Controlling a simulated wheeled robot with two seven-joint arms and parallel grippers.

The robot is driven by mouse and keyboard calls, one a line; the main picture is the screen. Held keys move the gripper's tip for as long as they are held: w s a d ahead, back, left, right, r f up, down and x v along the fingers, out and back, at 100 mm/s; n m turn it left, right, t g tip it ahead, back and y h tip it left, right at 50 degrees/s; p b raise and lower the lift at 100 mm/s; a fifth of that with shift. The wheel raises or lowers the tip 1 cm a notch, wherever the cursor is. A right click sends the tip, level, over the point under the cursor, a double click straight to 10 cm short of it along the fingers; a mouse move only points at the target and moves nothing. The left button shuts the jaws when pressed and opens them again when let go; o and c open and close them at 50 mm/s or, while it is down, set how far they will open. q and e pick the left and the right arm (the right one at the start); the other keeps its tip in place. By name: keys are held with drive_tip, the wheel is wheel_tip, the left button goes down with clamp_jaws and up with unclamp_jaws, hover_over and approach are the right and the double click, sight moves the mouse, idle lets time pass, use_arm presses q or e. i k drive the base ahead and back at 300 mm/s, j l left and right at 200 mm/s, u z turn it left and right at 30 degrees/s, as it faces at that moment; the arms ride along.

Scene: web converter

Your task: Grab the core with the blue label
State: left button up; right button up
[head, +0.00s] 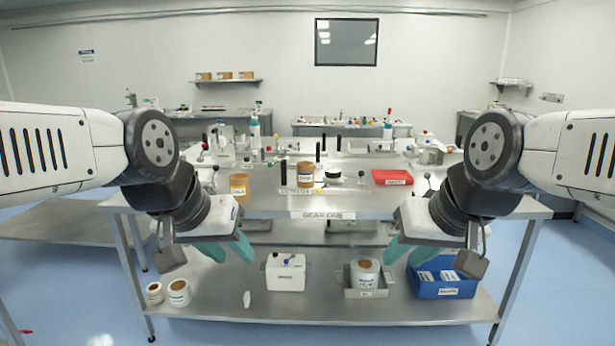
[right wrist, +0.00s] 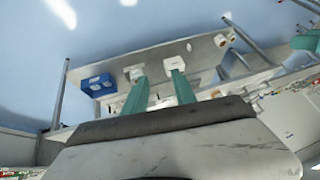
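Several cores are in the head view. A brown core (head: 239,187) with a pale label stands at the left of the tabletop, and another brown core (head: 305,174) stands near its middle. Two white rolls with brown centres, a larger one (head: 179,293) and a smaller one (head: 154,293), stand at the left of the lower shelf. A white roll (head: 365,271) sits in a metal tray there. My left gripper (head: 226,250) and right gripper (head: 408,254) are open and empty before the bench. The right fingers (right wrist: 160,76) show apart in the right wrist view.
The steel bench has a top (head: 270,205) and a lower shelf (head: 225,312). A red tray (head: 392,177) is on top. A white box (head: 285,273) and a blue bin (head: 440,283) with white items are below.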

sight(306, 170)
drive_tip(key=i+j, duration=0.3)
drive_tip(key=i, duration=0.25)
drive_tip(key=i+j, duration=0.35)
drive_tip(key=i, duration=0.15)
drive_tip(key=i+j, duration=0.3)
drive_tip(key=i, duration=0.25)
drive_tip(key=i+j, duration=0.3)
drive_tip(key=i, duration=0.25)
drive_tip(key=z, duration=0.05)
